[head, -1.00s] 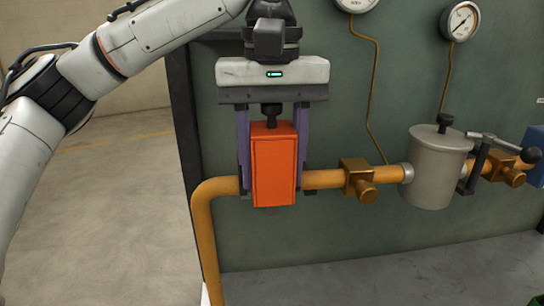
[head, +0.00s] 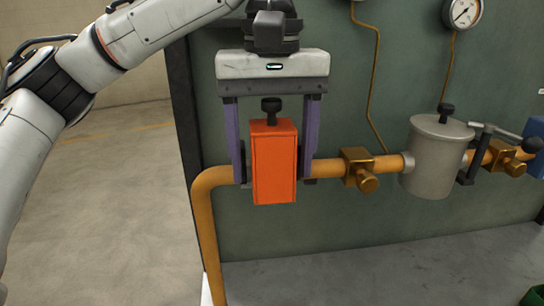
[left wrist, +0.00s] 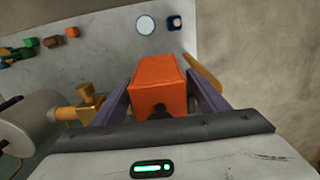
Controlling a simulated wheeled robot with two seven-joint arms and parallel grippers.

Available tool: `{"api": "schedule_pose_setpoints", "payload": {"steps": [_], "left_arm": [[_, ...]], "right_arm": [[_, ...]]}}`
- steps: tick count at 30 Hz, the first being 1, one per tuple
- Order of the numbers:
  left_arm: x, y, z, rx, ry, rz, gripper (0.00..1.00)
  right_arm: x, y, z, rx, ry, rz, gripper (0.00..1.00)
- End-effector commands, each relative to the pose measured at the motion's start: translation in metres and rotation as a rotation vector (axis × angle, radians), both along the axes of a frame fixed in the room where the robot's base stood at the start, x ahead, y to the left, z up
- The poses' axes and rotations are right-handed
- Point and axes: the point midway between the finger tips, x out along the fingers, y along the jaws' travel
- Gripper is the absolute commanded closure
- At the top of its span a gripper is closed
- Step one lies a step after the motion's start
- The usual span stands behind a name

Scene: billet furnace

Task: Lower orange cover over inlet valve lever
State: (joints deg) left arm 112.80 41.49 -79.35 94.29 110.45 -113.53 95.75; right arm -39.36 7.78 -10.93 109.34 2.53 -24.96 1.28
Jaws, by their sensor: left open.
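The orange cover (head: 273,165) is a tall box with a black knob on top. It sits on the yellow pipe near the pipe's left bend, and the inlet valve lever is not visible, so I cannot tell whether it is under the cover. My left gripper (head: 275,178) is open above the cover, with one purple finger on each side of it and a gap showing beside each. In the left wrist view the orange cover (left wrist: 160,82) lies between the two fingers. My right gripper is not in view.
The yellow pipe (head: 325,169) runs right to a brass fitting (head: 360,170), a grey canister (head: 436,158) and a black-knobbed lever (head: 505,137). A green panel (head: 330,110) stands close behind. A gauge (head: 461,12) hangs at upper right. Open floor lies left.

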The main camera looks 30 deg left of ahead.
Motion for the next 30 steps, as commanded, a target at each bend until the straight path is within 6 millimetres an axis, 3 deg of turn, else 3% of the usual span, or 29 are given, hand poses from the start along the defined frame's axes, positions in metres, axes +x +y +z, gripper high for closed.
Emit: {"api": "schedule_pose_setpoints", "payload": {"steps": [5,8,18,30], "left_arm": [[0.000,0.000,0.003,0.000,0.000,0.000,0.33],[0.000,-0.001,0.015,0.000,-0.003,-0.001,0.33],[0.000,0.000,0.085,0.001,-0.004,0.002,0.33],[0.000,0.000,0.103,0.000,0.000,0.000,0.33]], "right_arm": [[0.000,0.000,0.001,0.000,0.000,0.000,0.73],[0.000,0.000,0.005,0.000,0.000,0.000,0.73],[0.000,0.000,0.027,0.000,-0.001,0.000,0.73],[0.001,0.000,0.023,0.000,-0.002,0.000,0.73]]}}
